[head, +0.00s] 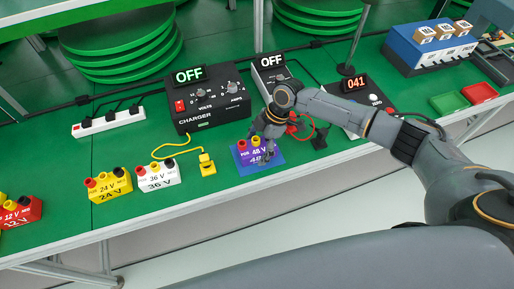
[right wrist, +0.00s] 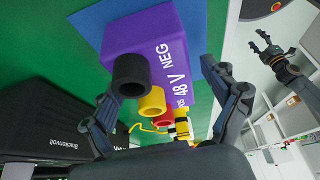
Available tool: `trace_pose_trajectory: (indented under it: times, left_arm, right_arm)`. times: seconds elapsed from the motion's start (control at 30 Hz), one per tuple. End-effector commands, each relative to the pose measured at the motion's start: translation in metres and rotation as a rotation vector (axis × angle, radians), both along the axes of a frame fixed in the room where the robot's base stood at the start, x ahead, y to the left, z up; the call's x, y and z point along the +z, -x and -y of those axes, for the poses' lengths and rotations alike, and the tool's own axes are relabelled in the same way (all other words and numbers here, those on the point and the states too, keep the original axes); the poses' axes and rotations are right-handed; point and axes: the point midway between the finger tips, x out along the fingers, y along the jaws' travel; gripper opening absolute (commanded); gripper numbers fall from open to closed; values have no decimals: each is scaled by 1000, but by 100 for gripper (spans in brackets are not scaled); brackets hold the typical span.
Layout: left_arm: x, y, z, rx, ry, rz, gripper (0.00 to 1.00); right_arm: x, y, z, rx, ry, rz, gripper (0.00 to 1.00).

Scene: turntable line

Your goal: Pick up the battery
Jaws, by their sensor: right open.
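The purple 48 V battery (head: 258,150) stands on a blue mat (head: 274,164) near the bench's front edge. It has dark, yellow and red terminals. My right gripper (head: 265,148) is over it and hides part of it. In the right wrist view the battery (right wrist: 163,45) shows between the two spread fingers of the right gripper (right wrist: 160,85), which is open. I cannot tell whether a finger touches it. A small dark gripper, apparently my left one (right wrist: 262,45), shows at the upper right of the right wrist view; its jaw state is unclear.
A white 36 V battery (head: 158,177), a yellow 24 V battery (head: 108,186) and a red 12 V battery (head: 20,213) stand to the left. A yellow plug (head: 208,167) sits close by. The black charger (head: 207,100), reading OFF, stands behind. Green and red trays lie far right.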

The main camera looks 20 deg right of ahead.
Motion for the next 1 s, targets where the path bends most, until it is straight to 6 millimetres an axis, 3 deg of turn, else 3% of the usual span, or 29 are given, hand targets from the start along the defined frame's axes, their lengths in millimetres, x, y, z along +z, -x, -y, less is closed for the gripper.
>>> trace_pose_trajectory:
  times: [0.07,0.47,0.83,1.0]
  left_arm:
    - [0,0,0,0,0,0,55]
    - [0,1,0,0,0,-1,55]
    - [-2,1,0,0,1,-1,55]
    - [-10,1,0,0,1,-1,55]
  right_arm:
    - [0,0,0,0,0,0,83]
    - [0,0,0,0,0,-1,1]
    - [6,-1,-1,0,-3,2,0]
    - [24,-1,-1,2,-4,6,0]
